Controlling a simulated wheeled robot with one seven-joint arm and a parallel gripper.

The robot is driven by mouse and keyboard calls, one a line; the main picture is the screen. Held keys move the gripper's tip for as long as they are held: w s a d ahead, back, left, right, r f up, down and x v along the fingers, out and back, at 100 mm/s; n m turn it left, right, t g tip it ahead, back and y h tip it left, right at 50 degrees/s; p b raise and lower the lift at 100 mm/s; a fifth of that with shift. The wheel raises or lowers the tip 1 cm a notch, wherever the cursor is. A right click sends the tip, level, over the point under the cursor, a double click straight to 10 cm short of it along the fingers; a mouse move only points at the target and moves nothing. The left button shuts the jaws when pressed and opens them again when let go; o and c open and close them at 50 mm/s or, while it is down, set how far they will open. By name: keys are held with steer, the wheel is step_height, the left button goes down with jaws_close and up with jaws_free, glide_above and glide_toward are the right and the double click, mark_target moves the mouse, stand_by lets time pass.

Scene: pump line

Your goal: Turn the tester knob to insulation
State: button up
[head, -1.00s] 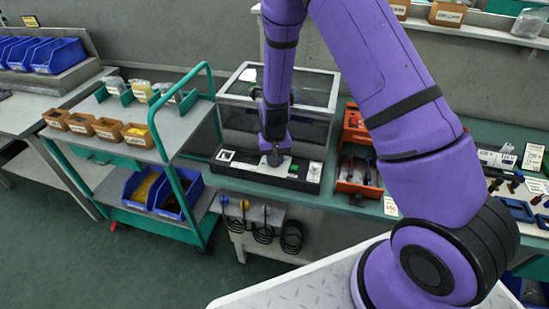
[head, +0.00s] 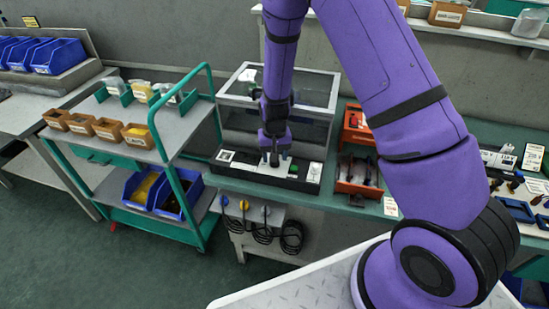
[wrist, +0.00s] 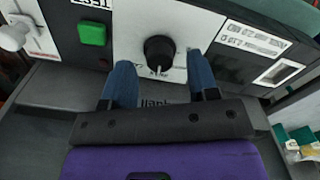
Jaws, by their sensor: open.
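The tester (head: 237,166) is a black and white box on the green bench, below a clear-sided cabinet. In the wrist view its light front panel (wrist: 125,40) carries a black round knob (wrist: 159,50) with a pointer toward the bottom of the picture. Small lettering near the knob is too blurred to read. My gripper (head: 274,163) is over the tester panel in the head view and hides the knob there. In the wrist view my gripper (wrist: 160,75) is open, with its two blue fingers on either side, just short of the knob; I cannot tell contact.
A green button (wrist: 92,34) sits left of the knob, and a white knob or lever (wrist: 14,37) farther left. A red toolbox (head: 357,176) stands right of the tester. Cables (head: 262,232) hang below the bench front.

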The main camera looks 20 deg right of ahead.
step_height(320, 180, up, 9)
stand_by(0.4)
steer(key=shift+r, duration=0.15)
steer(key=s+d+r+t, duration=0.1)
steer(key=s+r, duration=0.2)
steer(key=r, duration=0.4)
steer(key=s+d+r+n+t+y, duration=0.1)
steer(key=s+r, duration=0.3)
steer(key=r, duration=0.4)
steer(key=s+d+r, duration=0.1)
steer(key=s+r, duration=0.2)
steer(key=r, duration=0.4)
steer(key=s+d+r+t, duration=0.1)
steer(key=s+r, duration=0.2)
steer(key=s, duration=0.3)
steer(key=s+d+r+t, duration=0.1)
steer(key=s+r, duration=0.3)
steer(key=s, duration=0.3)
steer(key=s+d+r+n+t+h, duration=0.1)
steer(key=s+r, duration=0.2)
steer(key=s, duration=0.3)
steer(key=shift+s+d+r, duration=0.3)
steer(key=shift+d, duration=0.1)
